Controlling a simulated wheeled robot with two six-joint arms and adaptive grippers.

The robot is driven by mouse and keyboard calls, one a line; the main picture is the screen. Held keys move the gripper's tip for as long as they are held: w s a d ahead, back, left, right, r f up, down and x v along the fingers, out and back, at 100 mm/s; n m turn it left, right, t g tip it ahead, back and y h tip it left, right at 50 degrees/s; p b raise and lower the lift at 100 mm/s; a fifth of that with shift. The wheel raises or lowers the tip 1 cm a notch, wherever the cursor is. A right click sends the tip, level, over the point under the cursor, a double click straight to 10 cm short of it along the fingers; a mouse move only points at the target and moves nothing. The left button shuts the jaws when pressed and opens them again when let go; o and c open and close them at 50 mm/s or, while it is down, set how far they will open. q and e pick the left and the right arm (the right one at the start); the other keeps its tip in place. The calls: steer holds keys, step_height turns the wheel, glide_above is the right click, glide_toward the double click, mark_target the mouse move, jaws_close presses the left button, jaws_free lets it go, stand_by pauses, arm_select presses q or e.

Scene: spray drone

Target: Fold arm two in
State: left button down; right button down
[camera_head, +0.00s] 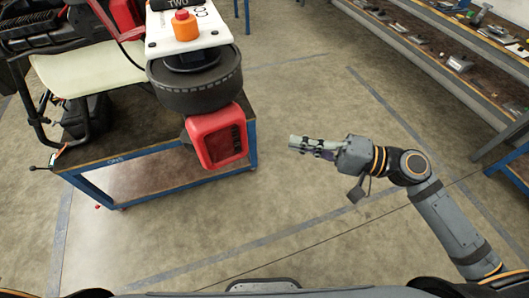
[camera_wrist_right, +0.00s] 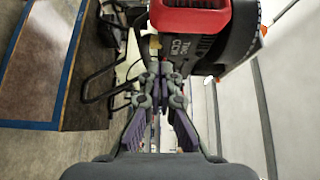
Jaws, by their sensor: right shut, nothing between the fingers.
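The drone's arm two ends in a white plate (camera_head: 185,38) marked "TWO", with an orange knob (camera_head: 184,24) on it. A round black motor (camera_head: 196,84) sits below the plate, and a red-framed block (camera_head: 216,137) hangs under that, sticking out past the table corner. The block (camera_wrist_right: 190,18) also shows at the top of the right wrist view, near a part lettered "TWO CCW". My right gripper (camera_head: 298,145) is shut and empty, to the right of the red block with a clear gap between them. Its fingers (camera_wrist_right: 160,84) show in the wrist view. My left gripper is out of view.
The drone's black frame and pale tank (camera_head: 85,70) rest over a blue-edged table (camera_head: 150,150). Shelves with tools (camera_head: 450,62) stand at the upper right. The floor (camera_head: 310,90) between table and shelves is clear.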

steer(key=a+p, duration=0.3)
steer(key=a, duration=0.5)
steer(key=shift+s, duration=0.15)
steer(key=shift+d, duration=0.1)
stand_by(0.4)
